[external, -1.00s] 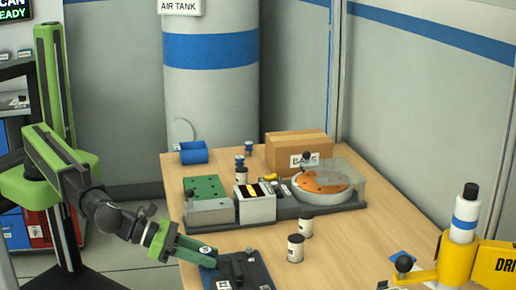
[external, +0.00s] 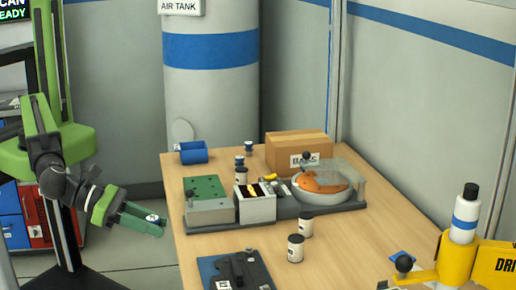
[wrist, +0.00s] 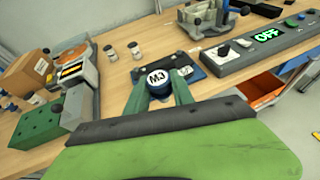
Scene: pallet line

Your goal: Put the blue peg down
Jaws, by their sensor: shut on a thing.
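My gripper (external: 157,226) is out beyond the left edge of the table, above the floor. In the wrist view its two green fingers are shut on the blue peg (wrist: 157,85), a short round piece with a white top marked with dark letters. The fingers hide much of its sides. The peg's pale top (external: 154,219) shows small between the fingers in the external view. The wooden table (external: 350,225) lies to the right, with a dark fixture on a blue plate (external: 205,266) near its front left corner.
A grey station with a green plate (external: 204,188) and a round bowl (external: 322,198) stands mid-table. A blue cylinder (external: 194,152) and a cardboard box (external: 298,145) are behind it. Two white jars (external: 295,250) stand in front. A yellow tool (external: 460,262) is at right.

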